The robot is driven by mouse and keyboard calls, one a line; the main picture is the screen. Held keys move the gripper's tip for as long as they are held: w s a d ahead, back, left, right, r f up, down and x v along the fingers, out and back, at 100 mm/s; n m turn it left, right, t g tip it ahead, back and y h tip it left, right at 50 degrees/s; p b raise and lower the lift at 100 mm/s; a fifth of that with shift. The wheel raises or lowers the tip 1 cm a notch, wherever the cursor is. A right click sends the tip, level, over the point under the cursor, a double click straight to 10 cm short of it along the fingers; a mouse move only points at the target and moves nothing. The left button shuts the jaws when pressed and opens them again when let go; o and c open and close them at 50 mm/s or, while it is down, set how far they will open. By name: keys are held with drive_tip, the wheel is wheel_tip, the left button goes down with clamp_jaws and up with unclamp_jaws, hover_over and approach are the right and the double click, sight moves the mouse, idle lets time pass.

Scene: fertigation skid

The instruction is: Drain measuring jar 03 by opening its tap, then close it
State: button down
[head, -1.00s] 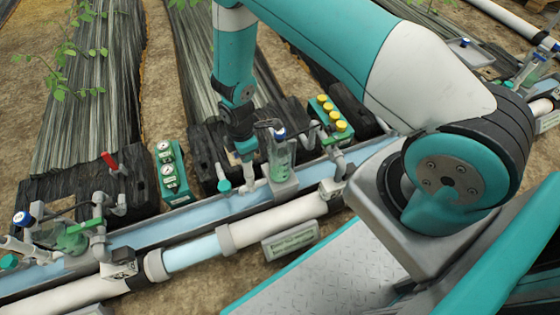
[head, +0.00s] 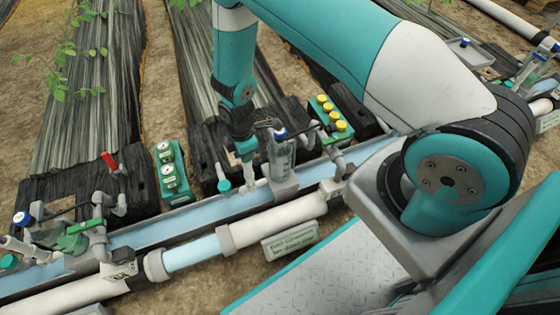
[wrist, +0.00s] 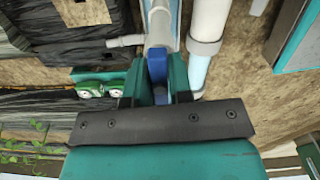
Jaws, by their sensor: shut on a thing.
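A clear measuring jar (head: 281,160) with a blue cap (head: 280,133) stands upright on a grey block over the channel, in the middle of the head view. It looks empty of green liquid, and I cannot read a number on it. My gripper (head: 246,173) points down just left of this jar. In the wrist view my gripper (wrist: 157,88) is shut on a blue tap handle (wrist: 156,63), with a green finger on each side. The tap body is mostly hidden by the fingers, so I cannot tell whether it is open or closed.
Another blue-capped jar (head: 24,219) stands at the left among pipes and a red-handled valve (head: 110,162). A green gauge block (head: 171,172) and a yellow-capped green block (head: 331,117) stand behind the channel. A white pipe (head: 270,222) runs along the front.

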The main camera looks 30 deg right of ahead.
drive_tip(key=shift+s+a, duration=0.1)
drive_tip(key=shift+a, duration=0.05)
drive_tip(key=m+p, duration=0.1)
drive_tip(key=m, duration=0.3)
drive_tip(key=shift+r+m, duration=0.1)
drive_tip(key=shift+m, duration=0.2)
drive_tip(key=m+p, duration=0.1)
drive_tip(key=m, duration=0.4)
drive_tip(key=m+p, duration=0.1)
drive_tip(key=m, duration=0.3)
drive_tip(key=shift+m, duration=0.4)
drive_tip(key=m, duration=0.5)
drive_tip(key=shift+s+p, duration=0.1)
drive_tip(key=shift+p, duration=0.2)
drive_tip(key=c, duration=1)
unclamp_jaws()
drive_tip(key=r+p, duration=0.8)
drive_tip(key=r, duration=0.2)
drive_tip(key=shift+w, duration=0.2)
